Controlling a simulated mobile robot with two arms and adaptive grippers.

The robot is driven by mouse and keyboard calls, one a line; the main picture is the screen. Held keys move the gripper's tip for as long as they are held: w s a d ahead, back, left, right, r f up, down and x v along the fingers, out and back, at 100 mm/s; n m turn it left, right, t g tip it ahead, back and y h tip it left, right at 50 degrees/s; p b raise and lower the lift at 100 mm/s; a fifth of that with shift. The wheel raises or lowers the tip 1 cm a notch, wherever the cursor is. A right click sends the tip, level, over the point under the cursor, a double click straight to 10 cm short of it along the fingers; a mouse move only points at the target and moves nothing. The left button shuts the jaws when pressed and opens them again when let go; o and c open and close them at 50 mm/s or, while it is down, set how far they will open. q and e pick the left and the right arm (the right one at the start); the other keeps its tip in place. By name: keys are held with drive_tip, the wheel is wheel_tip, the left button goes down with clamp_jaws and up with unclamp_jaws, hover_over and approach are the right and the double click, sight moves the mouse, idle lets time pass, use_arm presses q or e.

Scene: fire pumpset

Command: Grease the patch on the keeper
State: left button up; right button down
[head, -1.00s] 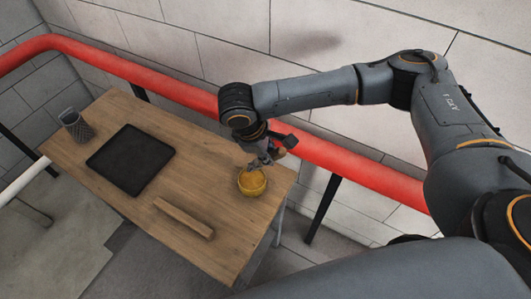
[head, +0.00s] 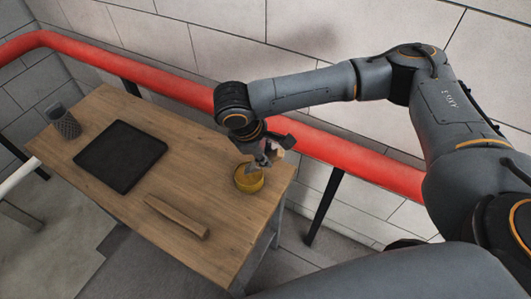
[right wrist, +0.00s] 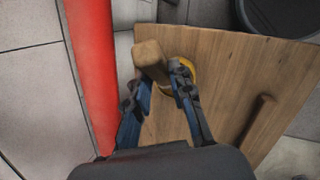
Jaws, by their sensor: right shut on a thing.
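My right gripper (head: 264,160) is over the yellow pot (head: 247,181), near the table's right end. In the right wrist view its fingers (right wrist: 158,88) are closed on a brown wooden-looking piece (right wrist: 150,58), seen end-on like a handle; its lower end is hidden. The yellow pot (right wrist: 190,68) shows partly behind one finger there. I cannot tell whether the held piece touches the pot. A long wooden bar (head: 176,216) lies on the table in front; I cannot tell whether it is the keeper, and I see no clear patch on it. My left gripper is not in view.
The wooden table (head: 205,160) also bears a black tray (head: 120,157) and a grey patterned cup (head: 63,121) at its left end. A thick red pipe (head: 170,86) runs behind the table along the wall. The tabletop between tray and pot is clear.

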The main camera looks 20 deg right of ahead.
drive_tip(key=shift+f, duration=0.45)
idle(0.7)
drive_tip(key=shift+s+f+p, duration=0.1)
drive_tip(key=shift+p, duration=0.35)
idle(2.1)
wheel_tip(320, 180, up, 7)
drive_tip(key=p, duration=0.8)
drive_tip(key=shift+p, duration=0.4)
idle(0.5)
